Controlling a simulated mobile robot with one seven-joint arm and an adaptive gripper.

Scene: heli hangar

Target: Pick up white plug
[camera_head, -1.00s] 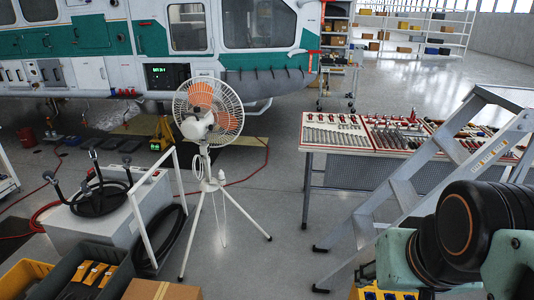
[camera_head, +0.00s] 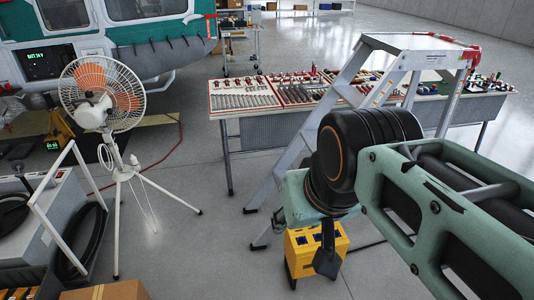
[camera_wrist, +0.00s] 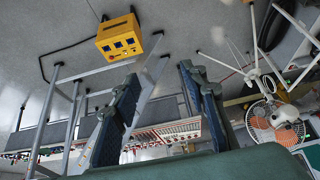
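I cannot clearly make out the white plug in either view. A thin white cord (camera_head: 151,208) hangs from the stand of the white fan (camera_head: 103,95), at the left; its end is too small to tell. The fan also shows at the right of the wrist view (camera_wrist: 283,122). My gripper (camera_wrist: 158,72) is open and empty, its two dark blue fingers wide apart. In the head view only a dark finger of my gripper (camera_head: 328,258) shows, in front of a yellow box with blue sockets (camera_head: 300,248). That box also shows upper left in the wrist view (camera_wrist: 120,40).
A grey stepladder (camera_head: 335,95) stands behind my arm. Behind it is a long table (camera_head: 222,112) with tools. A white frame (camera_head: 60,190) and a cardboard box (camera_head: 108,291) are at the lower left. Floor (camera_head: 205,235) between fan and ladder is clear.

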